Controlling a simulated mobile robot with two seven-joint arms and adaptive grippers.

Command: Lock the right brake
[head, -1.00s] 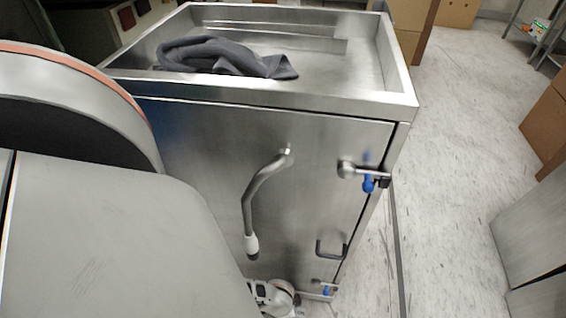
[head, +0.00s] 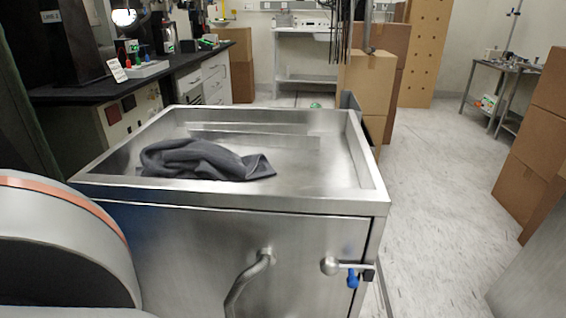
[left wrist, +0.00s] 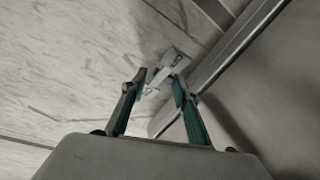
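A small pale metal piece (left wrist: 172,62), possibly the brake, sits low by the cart's bottom edge in the left wrist view. My left gripper (left wrist: 158,82) is open around or just short of this piece; its two green-padded fingers stand apart, and I cannot tell whether they touch it. The steel cart (head: 180,245) fills the middle of the head view; its side also shows in the left wrist view (left wrist: 245,75). The cart's lower part, its wheels and my left gripper are out of the head view. My right gripper is in neither view.
A dark grey cloth (head: 200,160) lies on the cart's recessed top. Cardboard boxes (head: 535,150) stand at the right. Floor (head: 435,200) is clear right of the cart.

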